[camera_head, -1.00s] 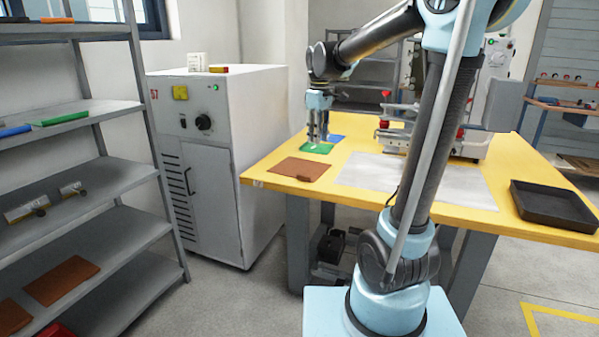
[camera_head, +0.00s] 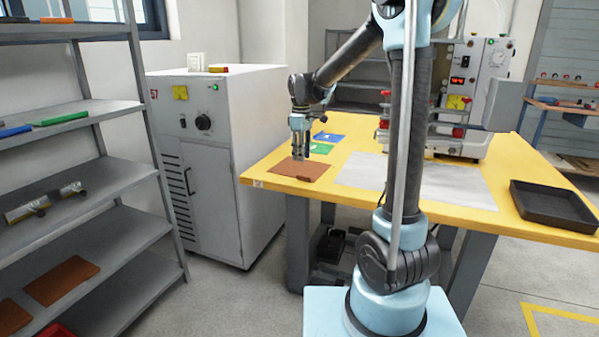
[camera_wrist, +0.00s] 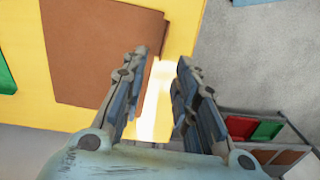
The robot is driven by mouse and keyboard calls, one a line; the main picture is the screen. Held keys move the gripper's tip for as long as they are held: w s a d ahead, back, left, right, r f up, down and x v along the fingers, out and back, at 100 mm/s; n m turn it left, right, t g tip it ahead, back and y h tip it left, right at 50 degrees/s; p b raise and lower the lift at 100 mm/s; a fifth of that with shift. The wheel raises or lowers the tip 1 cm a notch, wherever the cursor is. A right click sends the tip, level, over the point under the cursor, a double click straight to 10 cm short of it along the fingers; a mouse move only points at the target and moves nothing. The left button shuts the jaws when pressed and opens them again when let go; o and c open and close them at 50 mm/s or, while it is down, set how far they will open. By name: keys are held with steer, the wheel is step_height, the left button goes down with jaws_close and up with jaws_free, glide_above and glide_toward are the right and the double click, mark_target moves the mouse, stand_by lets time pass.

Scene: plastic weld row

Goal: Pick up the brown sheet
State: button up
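The brown sheet (camera_head: 300,171) lies flat on the yellow table near its left front corner, with a small brown tab (camera_head: 305,179) at its front edge. My gripper (camera_head: 298,157) is just above the sheet, pointing down. In the wrist view the brown sheet (camera_wrist: 90,45) lies mostly left of my gripper (camera_wrist: 161,65). The fingers are apart, and the left finger overlaps the sheet's edge. A narrow brown part shows beside the left finger, within the gap. Whether the fingers touch the sheet cannot be told.
Green (camera_head: 321,148) and blue (camera_head: 328,137) sheets lie behind on the yellow table (camera_head: 352,153). A pale mat (camera_head: 440,185), a black tray (camera_head: 552,206) and a machine (camera_head: 470,95) are to the right. More brown sheets (camera_head: 62,280) lie on the left shelf. A grey cabinet (camera_head: 215,170) stands beside the table.

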steer(key=shift+s+a+f, duration=0.1)
steer(key=shift+f, duration=4.05)
jaws_close()
